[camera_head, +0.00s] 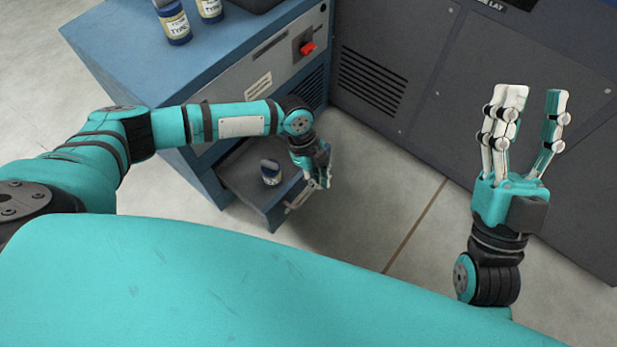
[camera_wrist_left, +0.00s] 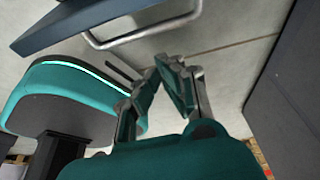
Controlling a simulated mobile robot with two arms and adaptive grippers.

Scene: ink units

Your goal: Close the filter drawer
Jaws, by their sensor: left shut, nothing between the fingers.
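The filter drawer (camera_head: 258,195) is pulled out from the low part of the blue cabinet (camera_head: 135,55). A small dark jar with a light label (camera_head: 270,172) stands inside it. The drawer's metal handle (camera_head: 296,201) is on its front; it also shows at the top of the left wrist view (camera_wrist_left: 145,32). My left gripper (camera_head: 320,182) is shut and empty, close to the drawer front by the handle; in the left wrist view its fingertips (camera_wrist_left: 165,65) are apart from the handle. My right gripper (camera_head: 532,98) is open and empty, raised at the right, far from the drawer.
Two labelled jars (camera_head: 176,27) stand on the cabinet top. A red switch (camera_head: 307,47) is on the cabinet front. A large dark grey cabinet (camera_head: 410,85) stands behind and to the right. The floor (camera_head: 370,190) in front of the drawer is clear.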

